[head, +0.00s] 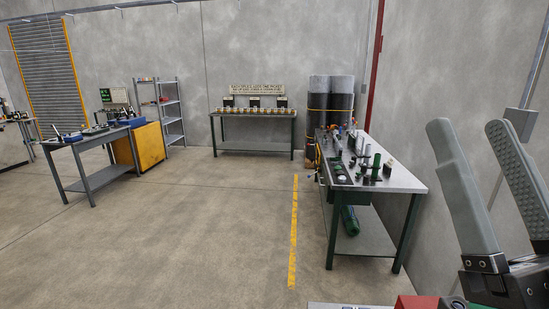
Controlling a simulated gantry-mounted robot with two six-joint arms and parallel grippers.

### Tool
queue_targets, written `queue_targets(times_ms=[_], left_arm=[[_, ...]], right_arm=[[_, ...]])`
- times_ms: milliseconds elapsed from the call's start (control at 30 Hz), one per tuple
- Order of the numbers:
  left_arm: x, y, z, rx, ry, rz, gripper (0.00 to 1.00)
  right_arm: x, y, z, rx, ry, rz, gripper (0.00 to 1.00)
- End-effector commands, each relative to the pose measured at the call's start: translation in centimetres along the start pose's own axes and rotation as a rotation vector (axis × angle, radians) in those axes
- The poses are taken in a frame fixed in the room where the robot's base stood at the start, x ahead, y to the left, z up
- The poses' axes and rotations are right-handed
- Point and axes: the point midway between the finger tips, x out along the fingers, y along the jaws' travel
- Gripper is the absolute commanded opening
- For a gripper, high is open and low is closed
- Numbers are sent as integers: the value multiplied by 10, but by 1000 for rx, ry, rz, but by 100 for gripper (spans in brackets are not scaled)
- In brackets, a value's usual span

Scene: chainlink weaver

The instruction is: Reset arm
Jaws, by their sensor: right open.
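My right gripper (478,158) is large and close at the right edge of the head view. Its two grey fingers point up and stand apart, with nothing between them. It is raised in front of the wall, well nearer to me than any table. My left gripper is not in view.
A workbench (404,182) with several small parts stands right of centre. Another table (258,148) stands at the back wall, and a grey table (75,144) is at left. A yellow cabinet (151,145) and shelf rack (171,103) stand behind it. The middle floor is clear.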

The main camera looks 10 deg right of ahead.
Motion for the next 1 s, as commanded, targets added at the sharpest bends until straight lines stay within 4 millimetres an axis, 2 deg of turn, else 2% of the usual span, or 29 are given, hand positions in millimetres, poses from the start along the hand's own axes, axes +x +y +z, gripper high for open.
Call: queue_targets(times_ms=[33, 67, 100, 267, 500, 600, 733, 1000], left_arm=[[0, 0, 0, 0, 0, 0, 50], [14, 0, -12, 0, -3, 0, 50], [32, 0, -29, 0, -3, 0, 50], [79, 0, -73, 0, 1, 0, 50], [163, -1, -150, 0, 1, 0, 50], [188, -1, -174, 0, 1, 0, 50], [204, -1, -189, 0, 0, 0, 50], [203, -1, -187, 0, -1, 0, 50]], right_arm=[[-10, -28, -12, 35, -11, -69, 69], [4, -32, -24, 34, -19, -81, 69], [24, -28, -38, 28, -22, -71, 69], [72, -28, -78, 28, -24, -68, 69], [158, -31, -153, 28, -24, -66, 69], [184, -31, -176, 28, -25, -65, 69], [200, -32, -190, 28, -25, -65, 69], [199, -32, -189, 28, -24, -64, 69]])
